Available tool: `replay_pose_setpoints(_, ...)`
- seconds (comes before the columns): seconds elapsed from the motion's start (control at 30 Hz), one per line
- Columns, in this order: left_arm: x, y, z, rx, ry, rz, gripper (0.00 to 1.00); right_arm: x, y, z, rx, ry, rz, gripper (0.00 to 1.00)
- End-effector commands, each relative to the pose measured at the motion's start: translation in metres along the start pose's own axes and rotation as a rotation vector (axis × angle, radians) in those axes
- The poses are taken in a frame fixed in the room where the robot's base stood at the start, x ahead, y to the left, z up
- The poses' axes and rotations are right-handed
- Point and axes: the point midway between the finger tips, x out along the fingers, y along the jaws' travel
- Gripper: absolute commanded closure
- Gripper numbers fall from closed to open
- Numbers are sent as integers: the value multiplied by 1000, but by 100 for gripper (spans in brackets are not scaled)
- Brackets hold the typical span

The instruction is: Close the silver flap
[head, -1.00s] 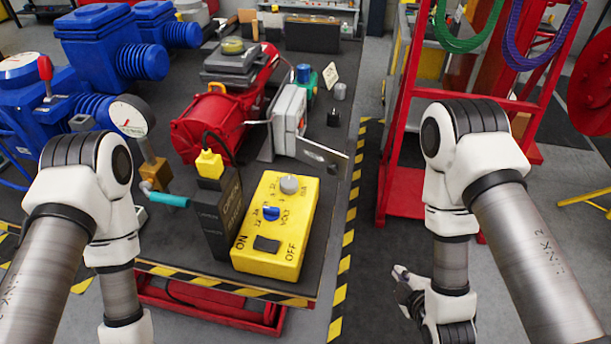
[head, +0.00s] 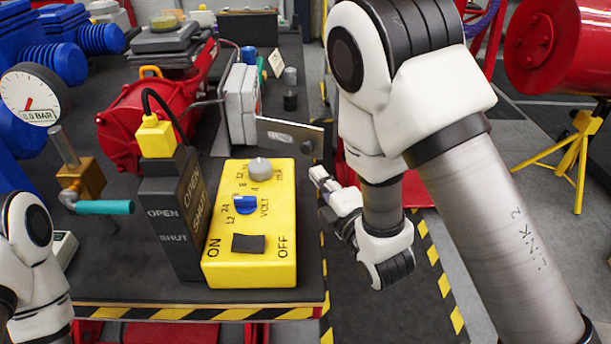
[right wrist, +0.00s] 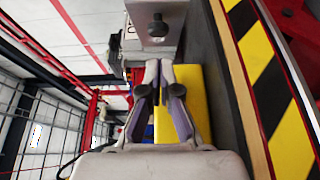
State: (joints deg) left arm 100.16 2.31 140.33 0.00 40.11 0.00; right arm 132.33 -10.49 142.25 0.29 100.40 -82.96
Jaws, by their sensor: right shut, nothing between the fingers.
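The silver flap (head: 292,136) stands out to the right from the grey-white box (head: 240,105) on the workbench, so it is open. A small latch or slot shows on its face. In the right wrist view a grey metal plate with a dark knob, which looks like the flap (right wrist: 165,12), lies just beyond the fingertips. My right gripper (head: 317,173) is shut and empty, just below and right of the flap's outer end, with a small gap seeming to remain. It also shows in the right wrist view (right wrist: 158,68). My left gripper is out of view; only part of that arm shows.
A yellow control box (head: 270,215) with knobs sits in front of the flap, beside a dark OPEN/SHUT block (head: 172,225). A teal-handled valve (head: 105,207) and pressure gauge (head: 33,95) stand left. The bench's striped edge (head: 200,313) runs along the front.

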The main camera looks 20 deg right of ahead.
Motion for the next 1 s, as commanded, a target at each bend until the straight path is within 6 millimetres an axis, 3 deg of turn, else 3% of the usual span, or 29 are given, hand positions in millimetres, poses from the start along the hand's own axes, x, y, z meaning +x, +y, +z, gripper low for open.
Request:
replay_pose_setpoints(0.03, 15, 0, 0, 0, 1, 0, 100, 12, -5, 0, 0, 1, 10, 100)
replay_pose_setpoints(0.07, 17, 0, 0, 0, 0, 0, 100, 19, -3, 0, 0, 1, 9, 100)
replay_pose_setpoints(0.13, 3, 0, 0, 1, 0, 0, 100, 33, 4, 0, 1, 0, 3, 100)
replay_pose_setpoints(0.33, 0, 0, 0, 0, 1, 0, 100, 60, 2, 0, 1, 0, 0, 100)
replay_pose_setpoints(1.0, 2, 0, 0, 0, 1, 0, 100, 67, 1, 8, 5, 37, 0, 100)
